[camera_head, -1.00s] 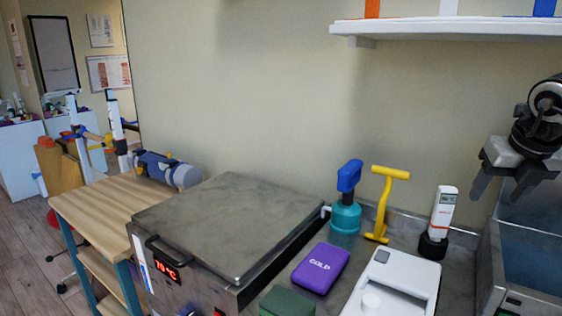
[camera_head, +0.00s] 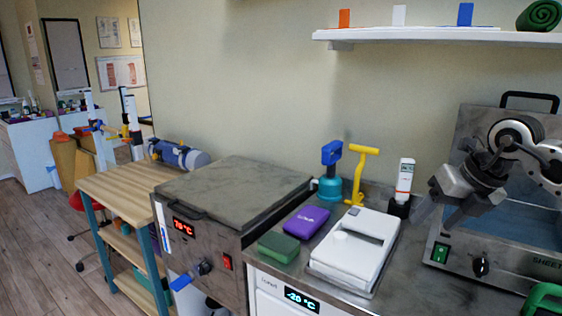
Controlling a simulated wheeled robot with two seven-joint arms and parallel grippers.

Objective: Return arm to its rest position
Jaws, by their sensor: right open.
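My right gripper (camera_head: 436,216) comes in from the right on its grey and black arm. Its two dark fingers point down and left, apart, with nothing seen between them. It hangs in front of the open steel sheet machine (camera_head: 468,256), to the right of the white and orange handheld meter (camera_head: 404,180) in its black stand. I cannot tell whether a finger touches the machine. My left gripper is not in view.
A white device (camera_head: 345,262), a purple cold pack (camera_head: 306,221), a green pack (camera_head: 279,246), a blue-teal bottle (camera_head: 330,186) and a yellow T-handle tool (camera_head: 358,178) crowd the counter. A steel heater (camera_head: 225,185) stands left. A shelf (camera_head: 420,36) hangs above.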

